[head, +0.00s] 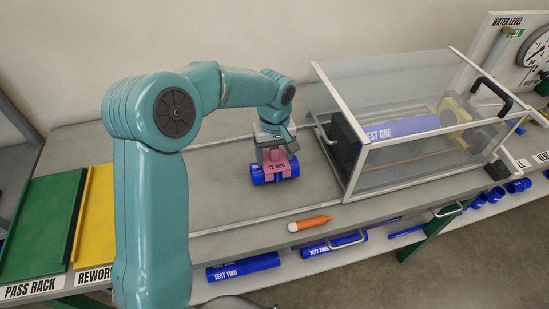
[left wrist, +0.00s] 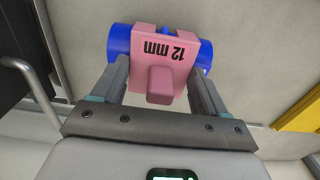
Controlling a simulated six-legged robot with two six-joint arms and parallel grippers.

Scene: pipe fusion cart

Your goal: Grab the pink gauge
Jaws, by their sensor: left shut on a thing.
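The pink gauge (head: 276,168), marked "12 mm", sits over a short blue pipe (head: 289,172) on the grey bench. My left gripper (head: 272,152) comes down on it from above and is shut on the gauge. In the left wrist view the pink gauge (left wrist: 178,50) lies between the two fingers of my left gripper (left wrist: 160,85), with its raised knob toward the camera. The blue pipe (left wrist: 119,43) shows on both sides of the gauge there. I cannot tell whether the gauge touches the pipe. My right gripper is not in view.
A clear-walled case (head: 400,165) with a blue "TEST ONE" pipe (head: 400,129) inside stands to the right. An orange marker (head: 310,224) lies near the bench's front edge. Green (head: 40,225) and yellow (head: 95,215) racks are at left. Blue pipes (head: 243,267) lie on the lower shelf.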

